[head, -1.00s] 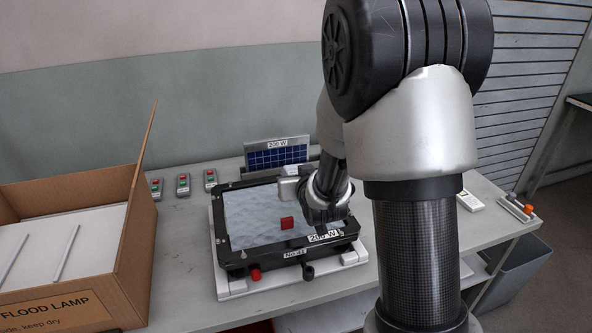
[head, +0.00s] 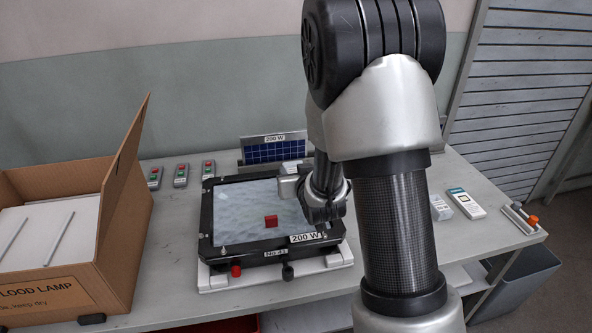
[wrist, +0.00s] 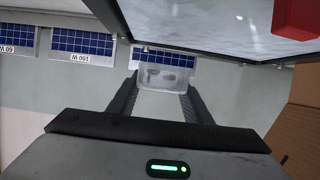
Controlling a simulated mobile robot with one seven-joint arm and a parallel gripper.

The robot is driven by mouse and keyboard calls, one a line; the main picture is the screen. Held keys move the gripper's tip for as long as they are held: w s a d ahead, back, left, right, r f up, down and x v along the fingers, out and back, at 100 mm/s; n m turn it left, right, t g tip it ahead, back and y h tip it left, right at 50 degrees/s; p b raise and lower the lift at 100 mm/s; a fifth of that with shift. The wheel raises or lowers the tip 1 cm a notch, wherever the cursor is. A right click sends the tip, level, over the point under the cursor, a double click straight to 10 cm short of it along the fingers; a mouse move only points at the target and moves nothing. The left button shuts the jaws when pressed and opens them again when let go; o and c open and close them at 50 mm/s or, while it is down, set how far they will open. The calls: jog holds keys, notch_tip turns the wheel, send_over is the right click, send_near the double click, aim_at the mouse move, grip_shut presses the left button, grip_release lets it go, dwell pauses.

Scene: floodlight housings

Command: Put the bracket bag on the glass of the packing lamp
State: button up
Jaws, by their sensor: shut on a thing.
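The bracket bag (wrist: 165,77) is a small clear bag with grey parts inside. My gripper (wrist: 162,88) is shut on it, one dark finger on each side, in the wrist view. The lamp in a black frame lies face up on a white stand, with pale rippled glass (head: 240,215) and labels "200 W" and "No.41". A small red block (head: 271,220) sits on the glass near the front. My wrist is over the lamp's right side in the head view, and my arm hides the fingers there. In the wrist view the bag shows beside the lamp's black edge (wrist: 245,58), apart from the red block.
An open cardboard box (head: 125,215) marked "FLOOD LAMP" stands left. A small solar panel (head: 272,151) stands behind the lamp; more show in the wrist view (wrist: 82,43). Several button boxes (head: 181,174) are at the back left. Handheld devices (head: 466,203) lie to the right.

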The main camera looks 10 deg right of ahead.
jog(key=shift+f+b, duration=0.7)
jog(key=shift+f, duration=0.95)
jog(key=shift+f+b, duration=1.1)
jog(key=shift+b, duration=0.1)
jog(key=o, duration=1.2)
jog(key=shift+o, duration=0.2)
